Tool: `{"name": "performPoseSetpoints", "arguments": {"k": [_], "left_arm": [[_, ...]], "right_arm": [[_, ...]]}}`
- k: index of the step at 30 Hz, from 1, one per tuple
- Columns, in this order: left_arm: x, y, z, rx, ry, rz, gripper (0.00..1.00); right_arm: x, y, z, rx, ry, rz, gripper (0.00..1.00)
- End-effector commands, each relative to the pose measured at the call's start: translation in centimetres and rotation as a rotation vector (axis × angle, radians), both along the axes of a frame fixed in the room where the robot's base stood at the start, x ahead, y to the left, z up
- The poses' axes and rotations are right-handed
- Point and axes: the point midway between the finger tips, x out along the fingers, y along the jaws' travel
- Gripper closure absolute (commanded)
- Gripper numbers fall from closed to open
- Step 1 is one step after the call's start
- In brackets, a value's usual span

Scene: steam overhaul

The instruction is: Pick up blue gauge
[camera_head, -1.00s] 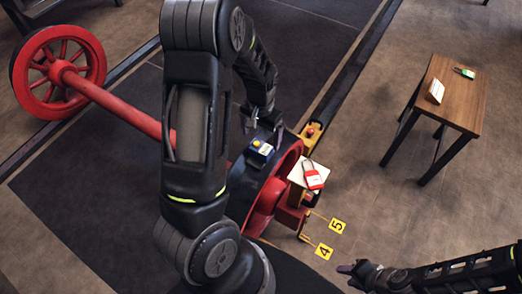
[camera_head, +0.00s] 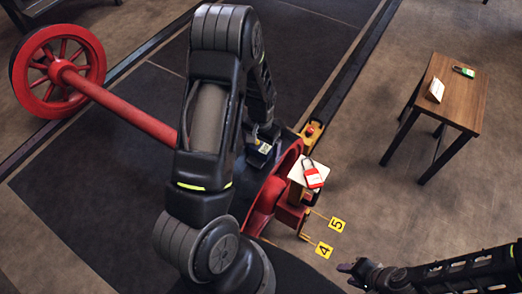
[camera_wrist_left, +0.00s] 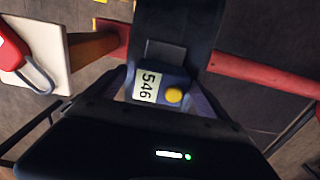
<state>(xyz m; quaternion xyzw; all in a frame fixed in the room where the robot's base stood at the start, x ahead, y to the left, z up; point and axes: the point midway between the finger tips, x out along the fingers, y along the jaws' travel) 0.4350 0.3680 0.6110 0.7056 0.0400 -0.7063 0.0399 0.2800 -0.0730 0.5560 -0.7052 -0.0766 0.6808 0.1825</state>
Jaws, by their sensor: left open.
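The blue gauge (camera_wrist_left: 174,76) shows in the left wrist view with a white "546" label and a round yellow spot. In the head view the gauge (camera_head: 263,149) sits on the dark rim of the red wheel, partly hidden by my left arm. My left gripper (camera_wrist_left: 161,92) is open, with one finger on either side of the gauge; I cannot tell whether they touch it. In the head view this gripper (camera_head: 264,138) is right at the gauge. My right gripper (camera_head: 350,268) is low at the right, away from the gauge; its jaw opening is unclear.
A red padlock (camera_head: 312,176) lies on a white plate (camera_head: 297,174) just right of the wheel. A yellow box with a red button (camera_head: 310,131) stands behind it. A red axle (camera_head: 120,99) runs left. A wooden table (camera_head: 459,92) stands apart at right.

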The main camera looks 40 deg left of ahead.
Motion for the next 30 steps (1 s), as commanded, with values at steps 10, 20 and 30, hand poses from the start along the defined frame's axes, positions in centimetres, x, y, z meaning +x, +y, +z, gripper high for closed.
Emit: {"name": "performPoseSetpoints", "arguments": {"k": [10, 20, 30], "left_arm": [[0.03, 0.0, -0.04, 0.0, -0.001, 0.0, 0.09], [0.02, 0.0, -0.03, 0.0, -0.001, 0.0, 0.16], [0.03, 0.0, -0.02, 0.0, -0.001, 0.0, 0.43]], "right_arm": [[0.0, 0.0, 0.0, 0.0, 0.0, 0.0, 0.64], [0.0, 0.0, 0.0, 0.0, 0.0, 0.0, 0.64], [0.0, 0.0, 0.0, 0.0, 0.0, 0.0, 0.64]]}}
